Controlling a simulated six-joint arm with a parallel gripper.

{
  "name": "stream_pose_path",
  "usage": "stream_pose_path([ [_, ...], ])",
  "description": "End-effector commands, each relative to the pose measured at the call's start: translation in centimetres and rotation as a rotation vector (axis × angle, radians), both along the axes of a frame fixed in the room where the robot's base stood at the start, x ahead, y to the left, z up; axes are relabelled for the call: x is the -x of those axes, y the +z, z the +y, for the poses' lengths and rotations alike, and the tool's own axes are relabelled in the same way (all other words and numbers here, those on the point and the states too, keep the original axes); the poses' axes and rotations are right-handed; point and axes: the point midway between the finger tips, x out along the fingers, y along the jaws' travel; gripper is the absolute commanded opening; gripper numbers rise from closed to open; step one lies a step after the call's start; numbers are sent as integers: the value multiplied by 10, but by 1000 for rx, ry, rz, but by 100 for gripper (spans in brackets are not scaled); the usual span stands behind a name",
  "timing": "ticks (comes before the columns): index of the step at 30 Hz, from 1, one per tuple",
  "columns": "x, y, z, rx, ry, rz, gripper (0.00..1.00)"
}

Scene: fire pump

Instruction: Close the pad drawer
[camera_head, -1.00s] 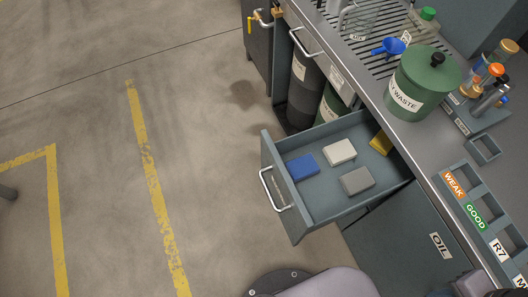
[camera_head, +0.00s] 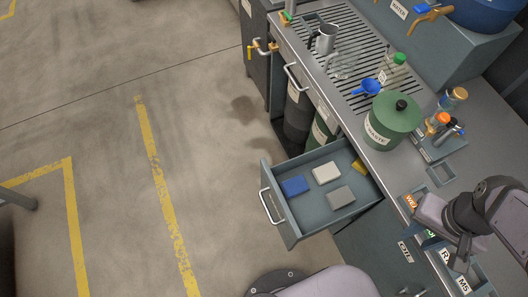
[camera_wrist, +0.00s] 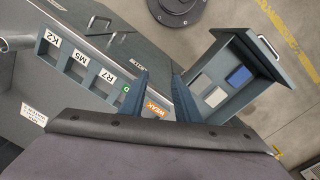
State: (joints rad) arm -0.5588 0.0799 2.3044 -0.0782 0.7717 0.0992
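The pad drawer (camera_head: 279,208) is pulled out from under the bench, its front panel and pale bar handle (camera_head: 266,207) facing left over the floor. It holds a blue pad (camera_head: 295,186), a white pad (camera_head: 326,173), a grey pad (camera_head: 341,196) and a partly hidden yellow item (camera_head: 358,166). In the wrist view the open drawer (camera_wrist: 245,46) is at the upper right, with its handle (camera_wrist: 268,46) on the far side. My gripper (camera_wrist: 159,76) is open and empty, its two dark blue fingers apart. It is above the bench edge, right of the drawer in the head view.
A labelled sorting tray (camera_wrist: 92,70) lies close to my fingers. A green waste can (camera_head: 392,122), a blue funnel (camera_head: 366,88) and a bottle rack (camera_head: 441,141) stand on the bench. A second bar handle (camera_head: 292,77) is farther back. The floor left of the drawer is clear.

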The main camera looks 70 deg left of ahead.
Motion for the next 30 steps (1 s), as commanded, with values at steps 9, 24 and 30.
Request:
stream_pose_path([
  [9, 55, -80, 145, 40, 442, -32, 29],
  [24, 240, -175, 274, 60, 981, -112, 29],
  [30, 267, -183, 281, 61, 1040, -122, 29],
])
